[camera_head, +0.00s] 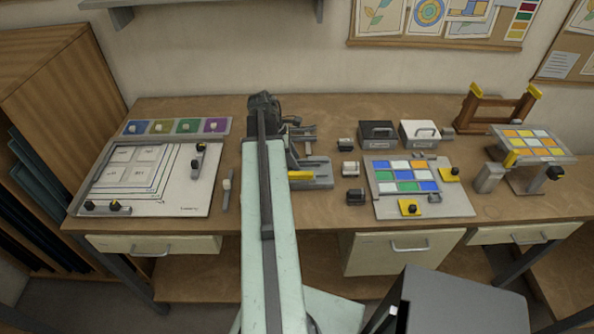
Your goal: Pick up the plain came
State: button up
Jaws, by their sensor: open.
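A slim grey strip with a pale knob (227,190) lies on the bench just right of the white layout board. It looks like the plain came, but I cannot tell for sure at this size. My gripper (264,104) is the dark end of my arm, over the back of the bench, behind and right of the strip. It is open, and I see nothing in it. Its fingertips are hard to make out, and my pale arm hides part of the bench.
The layout board (185,195) carries dark-knobbed pieces. A colour-sample strip (176,127) lies behind it. Right of my arm are a grey fixture with a yellow bar (310,175), small blocks, two boxes (378,133) and a coloured glass panel (405,175). A tilted rack (533,145) stands far right.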

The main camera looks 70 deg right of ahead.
grip_shut()
dwell(1.4)
